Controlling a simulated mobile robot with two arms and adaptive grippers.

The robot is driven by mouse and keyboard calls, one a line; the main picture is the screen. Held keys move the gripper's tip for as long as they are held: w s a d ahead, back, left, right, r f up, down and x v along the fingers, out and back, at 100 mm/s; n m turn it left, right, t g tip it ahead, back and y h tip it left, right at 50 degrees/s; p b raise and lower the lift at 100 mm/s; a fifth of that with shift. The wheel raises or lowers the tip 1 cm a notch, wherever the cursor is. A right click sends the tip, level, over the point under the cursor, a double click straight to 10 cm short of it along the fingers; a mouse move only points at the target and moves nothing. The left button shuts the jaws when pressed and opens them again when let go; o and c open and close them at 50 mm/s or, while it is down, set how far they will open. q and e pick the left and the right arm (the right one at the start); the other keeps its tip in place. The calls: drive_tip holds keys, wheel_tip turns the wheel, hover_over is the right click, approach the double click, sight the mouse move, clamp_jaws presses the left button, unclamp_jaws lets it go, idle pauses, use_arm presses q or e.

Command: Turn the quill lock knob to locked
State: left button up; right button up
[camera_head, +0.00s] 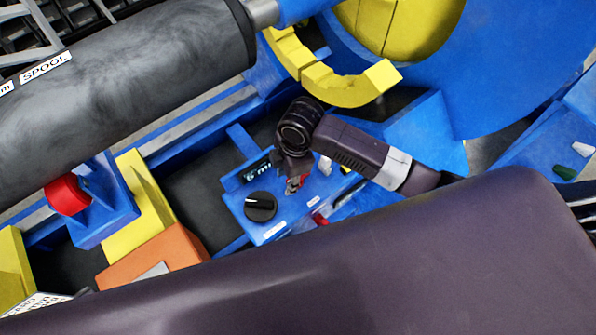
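A round black knob (261,206) with a white pointer line sits on a blue control panel (240,215). The pointer lies nearly level across the knob's upper part. It may be the quill lock knob, but the small labels on the panel are unreadable. My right gripper (294,185) is over the panel, just right of and above the knob in the picture, and looks apart from it. Its fingers point down; they are too small and dark to tell whether they are open or shut. My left gripper is not in view.
The panel also carries a dark display (258,168), a white switch (325,165) and a red button (320,218). A large grey spool (130,90) fills the upper left. A yellow curved part (345,92) stands above my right wrist. My dark arm link covers the bottom.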

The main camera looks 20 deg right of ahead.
drive_tip(key=w+d+n, duration=0.1)
drive_tip(key=w+d+r+n+h, duration=0.1)
drive_tip(key=w+d+r+n, duration=0.1)
drive_tip(key=d, duration=0.1)
drive_tip(key=shift+g, duration=0.3)
wheel_tip(320, 180, down, 8)
drive_tip(key=shift+r+p, duration=0.15)
drive_tip(key=shift+p, duration=0.45)
drive_tip(key=shift+d, duration=0.1)
clamp_jaws()
